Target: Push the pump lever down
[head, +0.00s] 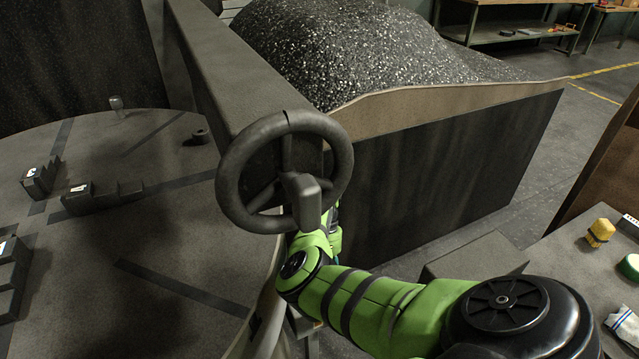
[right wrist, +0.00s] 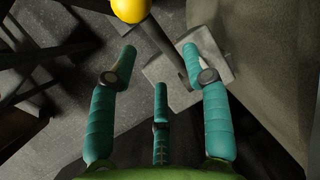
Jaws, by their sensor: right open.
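In the right wrist view, a lever with a yellow ball knob (right wrist: 130,9) shows at the top edge. Its dark rod (right wrist: 168,55) slants down to the right to a pale grey block (right wrist: 190,70). My right gripper (right wrist: 159,50) is open, with three teal fingers spread and nothing between them. The rod crosses the gap between the two upper fingertips, and the knob lies above the left fingertip. I cannot tell whether any finger touches the rod. In the head view, the right gripper and the lever are hidden behind the handwheel and my arm. My left gripper is not in view.
A dark handwheel (head: 228,181) stands in front of my right arm. A large bin of dark granules (head: 350,45) is behind it. A round table (head: 90,245) with small blocks lies left. A bench (head: 560,265) with a yellow brush (head: 600,232) is at right.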

